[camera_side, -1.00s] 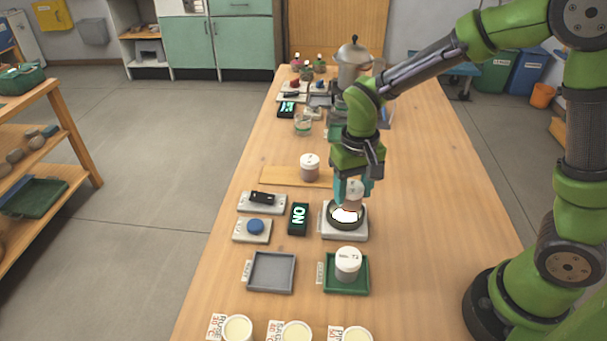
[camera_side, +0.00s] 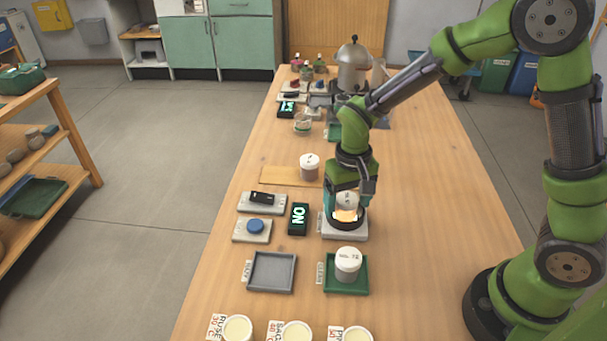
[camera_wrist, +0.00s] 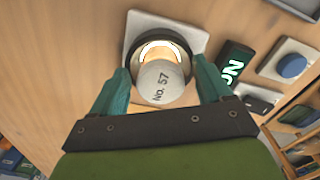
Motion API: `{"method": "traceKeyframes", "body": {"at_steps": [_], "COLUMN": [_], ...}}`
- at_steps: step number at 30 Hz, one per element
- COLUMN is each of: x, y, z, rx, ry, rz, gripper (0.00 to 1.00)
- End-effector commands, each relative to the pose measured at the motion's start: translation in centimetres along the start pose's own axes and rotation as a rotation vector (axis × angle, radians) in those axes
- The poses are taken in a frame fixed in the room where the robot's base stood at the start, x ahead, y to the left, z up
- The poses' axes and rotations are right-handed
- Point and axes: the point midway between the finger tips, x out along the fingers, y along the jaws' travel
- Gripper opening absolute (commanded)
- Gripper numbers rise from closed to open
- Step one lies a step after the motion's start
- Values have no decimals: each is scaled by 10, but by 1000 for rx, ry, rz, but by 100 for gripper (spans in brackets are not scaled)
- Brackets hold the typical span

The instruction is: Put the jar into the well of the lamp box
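The jar (camera_wrist: 160,83), with a white lid marked "No. 57", is between my gripper's two green fingers (camera_wrist: 160,88). In the side view the jar (camera_side: 347,200) is at the lamp box (camera_side: 345,231), a pale box with a dark round ring and a bright lit well. In the wrist view the lamp box (camera_wrist: 193,38) shows its glowing well just beyond the lid. My gripper (camera_side: 347,205) is shut on the jar, and the jar's lower part is over or inside the ring. The jar's base is hidden, so I cannot tell whether it rests on the well's floor.
A green tray (camera_side: 329,286) holds another white-lidded jar (camera_side: 348,262). An empty grey tray (camera_side: 271,271) is left of it. A display reading "ON" (camera_side: 298,219) and a blue button (camera_side: 255,225) stand left of the lamp box. Another jar (camera_side: 309,167) stands behind.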

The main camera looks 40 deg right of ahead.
Motion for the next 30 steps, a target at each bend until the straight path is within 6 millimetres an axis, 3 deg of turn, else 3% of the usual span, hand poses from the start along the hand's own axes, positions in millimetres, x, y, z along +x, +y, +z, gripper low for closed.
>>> {"method": "traceKeyframes", "body": {"at_steps": [10,21,30], "x": [-11,-87,-123], "y": [0,-1,1], "z": [-1,-1,0], "rx": [0,-1,0], "ry": [2,6,5], "rz": [-2,-4,-4], "gripper": [78,78,78]}}
